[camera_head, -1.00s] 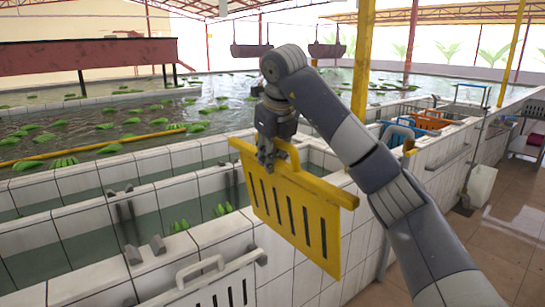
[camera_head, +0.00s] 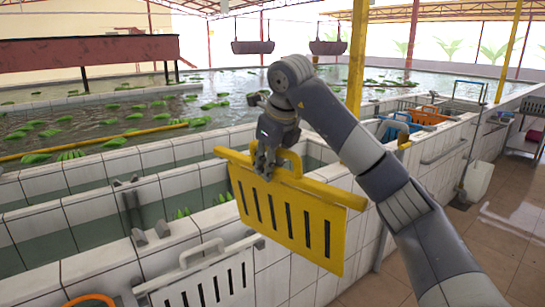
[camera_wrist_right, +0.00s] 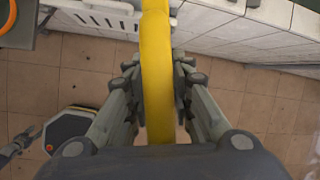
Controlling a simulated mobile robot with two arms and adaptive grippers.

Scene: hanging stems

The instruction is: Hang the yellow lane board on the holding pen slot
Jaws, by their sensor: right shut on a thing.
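The yellow lane board (camera_head: 290,217) is a slotted panel with a top bar and a loop handle. My right gripper (camera_head: 268,165) is shut on it near the handle and holds it up in front of the tiled tank wall. In the right wrist view the yellow handle (camera_wrist_right: 156,75) stands between the two fingers of my right gripper (camera_wrist_right: 158,95). A grey slot bracket (camera_head: 134,212) stands on the tiled channel wall left of the board; I cannot tell whether it is the holding pen slot. My left gripper is not seen in the head view.
A white slotted board (camera_head: 205,280) hangs on the near wall, below left of the yellow one. An orange handle (camera_head: 90,300) shows at the bottom left edge. Blue (camera_head: 393,125) and orange boards (camera_head: 428,116) are farther back. Tiled floor (camera_head: 500,235) is open at right.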

